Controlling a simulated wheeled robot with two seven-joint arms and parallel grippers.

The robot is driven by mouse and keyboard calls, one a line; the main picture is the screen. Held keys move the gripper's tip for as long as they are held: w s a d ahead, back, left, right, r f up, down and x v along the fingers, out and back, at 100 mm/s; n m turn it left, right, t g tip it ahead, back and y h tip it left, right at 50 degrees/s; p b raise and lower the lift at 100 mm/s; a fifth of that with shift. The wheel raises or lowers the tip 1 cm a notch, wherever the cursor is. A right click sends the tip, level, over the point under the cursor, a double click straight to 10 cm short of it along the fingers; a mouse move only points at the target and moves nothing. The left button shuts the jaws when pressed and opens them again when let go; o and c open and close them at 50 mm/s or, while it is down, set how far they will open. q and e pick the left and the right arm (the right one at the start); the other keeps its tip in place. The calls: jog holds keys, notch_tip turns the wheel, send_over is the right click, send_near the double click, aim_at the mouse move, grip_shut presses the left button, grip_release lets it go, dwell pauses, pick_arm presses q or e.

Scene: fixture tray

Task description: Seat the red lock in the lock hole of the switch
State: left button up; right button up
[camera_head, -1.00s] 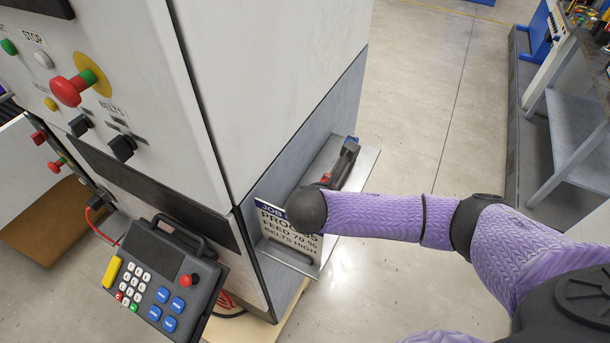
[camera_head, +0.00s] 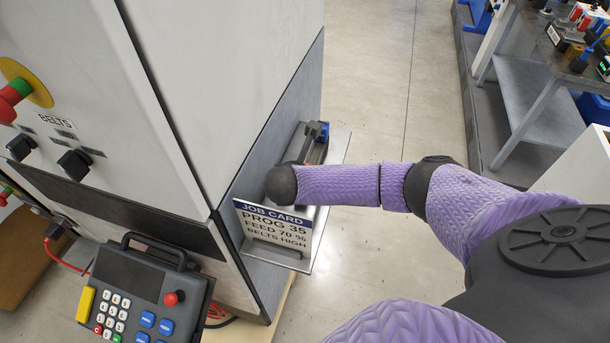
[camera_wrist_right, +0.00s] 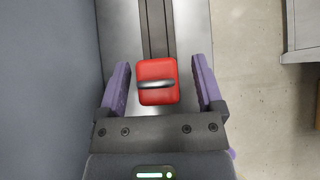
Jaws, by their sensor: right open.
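In the right wrist view, the red lock (camera_wrist_right: 158,70) is a red block with a silvery bar across it, over a metal tray (camera_wrist_right: 190,25) with a dark groove. My right gripper (camera_wrist_right: 160,78) is open, with its purple-lined fingers on either side of the lock; small gaps show on both sides. In the head view my purple right arm reaches to the tray (camera_head: 332,165) on the cabinet's side; its black wrist joint hides part of the tray, and I cannot make out the gripper or lock there. I cannot identify the switch's lock hole. My left gripper is out of view.
A job card (camera_head: 272,228) stands at the tray's near end. The grey cabinet (camera_head: 235,80) borders the tray on the left. A keypad pendant (camera_head: 142,290) hangs in front, and black knobs (camera_head: 75,163) are on the cabinet face. Open floor (camera_head: 375,90) lies to the right.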

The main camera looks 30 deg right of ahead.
grip_shut()
jog(key=shift+r, duration=0.3)
notch_tip(320, 180, up, 9)
jog(key=p, duration=0.3)
jog(key=shift+r, duration=0.25)
